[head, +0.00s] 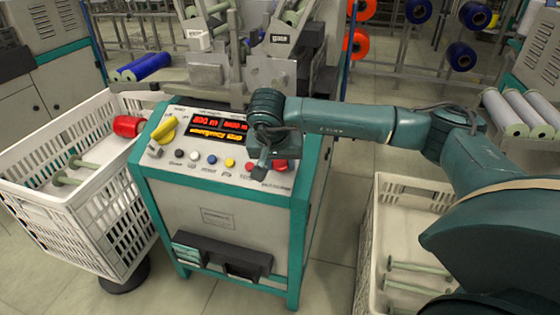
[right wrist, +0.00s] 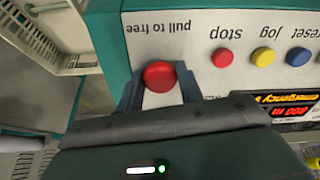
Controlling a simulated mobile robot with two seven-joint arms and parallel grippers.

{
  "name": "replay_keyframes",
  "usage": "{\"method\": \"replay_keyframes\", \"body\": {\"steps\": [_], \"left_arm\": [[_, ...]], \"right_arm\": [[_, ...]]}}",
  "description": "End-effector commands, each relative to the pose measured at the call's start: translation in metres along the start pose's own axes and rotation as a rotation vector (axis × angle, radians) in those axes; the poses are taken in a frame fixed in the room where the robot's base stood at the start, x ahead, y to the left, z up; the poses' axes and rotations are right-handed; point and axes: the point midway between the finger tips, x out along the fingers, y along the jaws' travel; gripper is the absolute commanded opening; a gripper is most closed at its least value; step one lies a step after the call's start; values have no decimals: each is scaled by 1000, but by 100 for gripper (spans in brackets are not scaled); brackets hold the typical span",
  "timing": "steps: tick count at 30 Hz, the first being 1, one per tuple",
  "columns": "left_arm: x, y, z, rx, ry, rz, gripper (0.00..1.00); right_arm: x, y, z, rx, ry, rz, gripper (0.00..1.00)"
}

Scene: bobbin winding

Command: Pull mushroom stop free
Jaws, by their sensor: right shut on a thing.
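The red mushroom stop (head: 280,166) sits at the right front corner of the control panel (head: 180,168). In the right wrist view the mushroom stop (right wrist: 159,76) shows as a round red head below the printed words "pull to free". My right gripper (head: 266,162) is over that corner, with one finger on each side of the mushroom stop; in the right wrist view the gripper (right wrist: 160,90) is shut on it. The display (head: 219,127) shows red figures and a yellow line starting "emergency". My left gripper is in neither view.
Beside the mushroom stop are a flat red stop button (right wrist: 222,57), a yellow jog button (right wrist: 263,57) and a blue reset button (right wrist: 298,57). White crates stand left (head: 135,225) and right (head: 372,215) of the cabinet. A yellow knob (head: 165,130) is at the panel's left.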

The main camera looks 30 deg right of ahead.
Motion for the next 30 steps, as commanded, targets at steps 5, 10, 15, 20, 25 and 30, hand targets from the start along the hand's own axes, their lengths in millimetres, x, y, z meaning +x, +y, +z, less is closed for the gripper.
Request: {"method": "replay_keyframes", "body": {"steps": [5, 10, 15, 20, 25, 30], "left_arm": [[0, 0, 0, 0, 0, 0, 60], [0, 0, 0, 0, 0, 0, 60], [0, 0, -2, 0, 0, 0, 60], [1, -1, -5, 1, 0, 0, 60], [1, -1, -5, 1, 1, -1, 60], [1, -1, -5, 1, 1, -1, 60]], "right_arm": [[0, 0, 0, 0, 0, 0, 16], [0, 0, 0, 0, 0, 0, 8], [-2, 0, 0, 0, 0, 0, 8], [-6, 0, 0, -1, 0, 0, 8], [-6, 0, 0, -1, 0, 0, 43], [-6, 0, 0, -1, 0, 0, 57]]}}
